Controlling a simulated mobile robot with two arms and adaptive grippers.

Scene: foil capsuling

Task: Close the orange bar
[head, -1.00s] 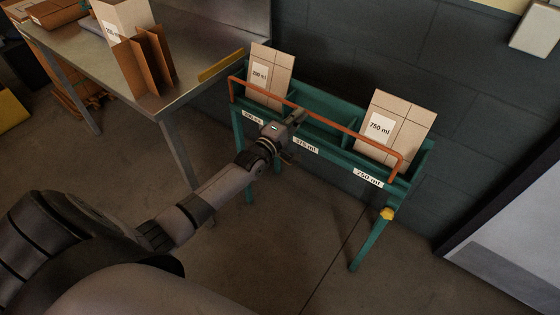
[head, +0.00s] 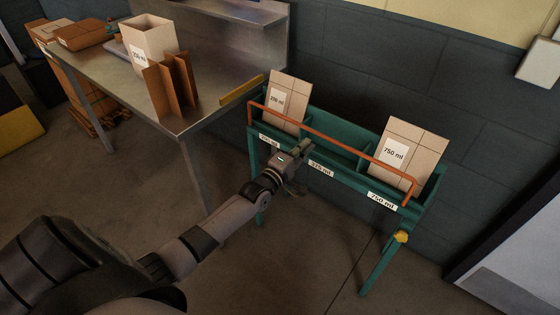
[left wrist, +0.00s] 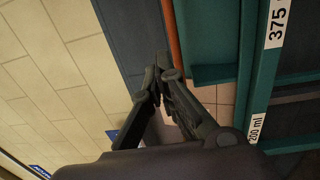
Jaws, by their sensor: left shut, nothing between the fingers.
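The orange bar (head: 340,145) runs along the front of the green rack (head: 349,182), passing in front of the cartons, with bent ends at the left and right. My left gripper (head: 307,146) is shut and empty. It is in front of the rack, just below the bar's left-middle part in the picture, near the 375 ml label. In the left wrist view, the shut fingertips (left wrist: 163,62) appear close to the bar (left wrist: 172,36); I cannot tell whether they touch. The right gripper is out of view.
A 200 ml carton (head: 287,98) and a 750 ml carton (head: 404,150) stand in the rack's end compartments; the middle one looks empty. A metal table (head: 187,112) with cardboard boxes stands to the left. A dark wall is behind the rack. Floor in front is clear.

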